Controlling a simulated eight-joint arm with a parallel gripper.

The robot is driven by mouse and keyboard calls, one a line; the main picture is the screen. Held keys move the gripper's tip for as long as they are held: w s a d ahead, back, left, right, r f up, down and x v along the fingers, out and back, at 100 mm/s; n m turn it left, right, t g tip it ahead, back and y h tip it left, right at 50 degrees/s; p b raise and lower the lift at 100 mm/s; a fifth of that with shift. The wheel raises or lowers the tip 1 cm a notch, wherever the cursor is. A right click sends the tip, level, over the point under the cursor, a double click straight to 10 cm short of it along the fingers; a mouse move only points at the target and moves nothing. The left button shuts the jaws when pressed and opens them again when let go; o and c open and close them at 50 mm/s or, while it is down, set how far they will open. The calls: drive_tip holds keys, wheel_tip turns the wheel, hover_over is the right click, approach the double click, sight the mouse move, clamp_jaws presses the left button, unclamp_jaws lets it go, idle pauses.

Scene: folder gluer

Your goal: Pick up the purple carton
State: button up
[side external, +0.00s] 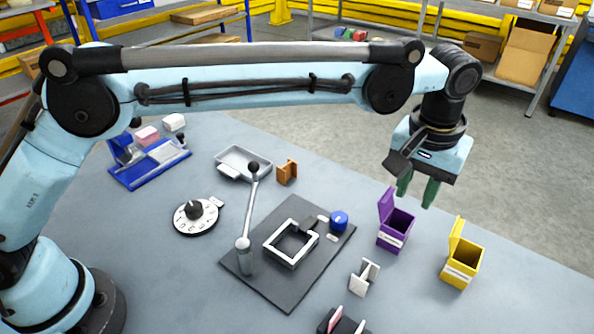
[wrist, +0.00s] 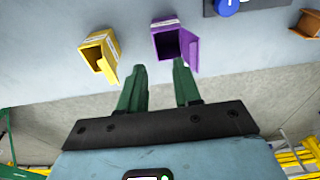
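The purple carton (side external: 394,230) stands upright on the grey table near its far right edge, with its lid flap raised and its top open. It also shows in the wrist view (wrist: 167,43), above the right finger. My gripper (side external: 417,192) hangs above and slightly to the right of the purple carton, apart from it. In the wrist view my gripper (wrist: 158,80) has its two green fingers spread with a gap between them and nothing held.
A yellow carton (side external: 462,268) with a raised flap stands right of the purple one. A dark plate (side external: 262,283) with a white frame, a lever and a blue knob (side external: 339,221) lies to the left. A small white bracket (side external: 364,277) stands in front. The table edge is close behind.

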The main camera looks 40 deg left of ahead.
sight(408, 232)
drive_tip(key=f, duration=0.6)
drive_tip(key=shift+w+f, duration=0.25)
drive_tip(key=shift+w, duration=0.15)
drive_tip(key=shift+w+d+f, duration=0.15)
drive_tip(key=shift+f, duration=0.75)
drive_tip(key=shift+w+d+f, duration=0.1)
drive_tip(key=shift+d+f, duration=0.05)
drive_tip(key=shift+f, duration=0.7)
drive_tip(key=shift+w+d+f, duration=0.15)
drive_tip(key=shift+f, duration=0.75)
clamp_jaws()
